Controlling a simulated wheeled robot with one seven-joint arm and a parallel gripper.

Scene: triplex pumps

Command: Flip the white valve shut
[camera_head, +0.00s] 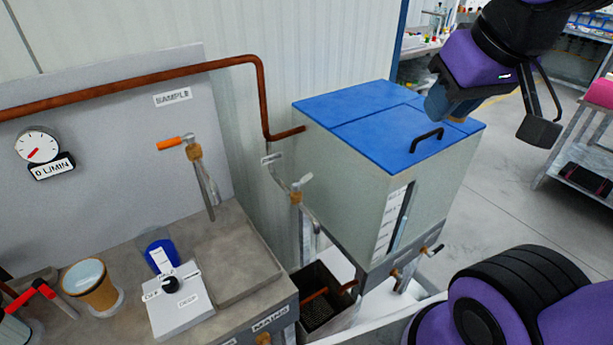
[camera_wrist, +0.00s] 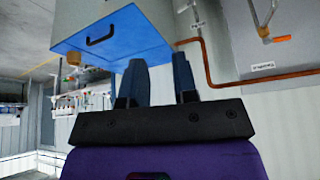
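The white valve (camera_head: 301,183) has a small white lever on a brass body. It sits on the thin pipe between the wall panel and the blue-lidded tank (camera_head: 350,170). Its lever slants up to the right. My gripper (camera_head: 440,106) is high over the right part of the tank lid, well apart from the valve, to its upper right. In the wrist view, its two fingers (camera_wrist: 159,62) stand apart with nothing between them. That view looks upside down, with the tank's blue lid (camera_wrist: 115,40) behind the fingers. I cannot make out the white valve there.
An orange-handled valve (camera_head: 172,142) is on the sample panel to the left. A copper pipe (camera_head: 262,95) runs along the wall to the tank. A black lid handle (camera_head: 427,136) sticks up under my gripper. A dark drain box (camera_head: 318,308) is below the valve.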

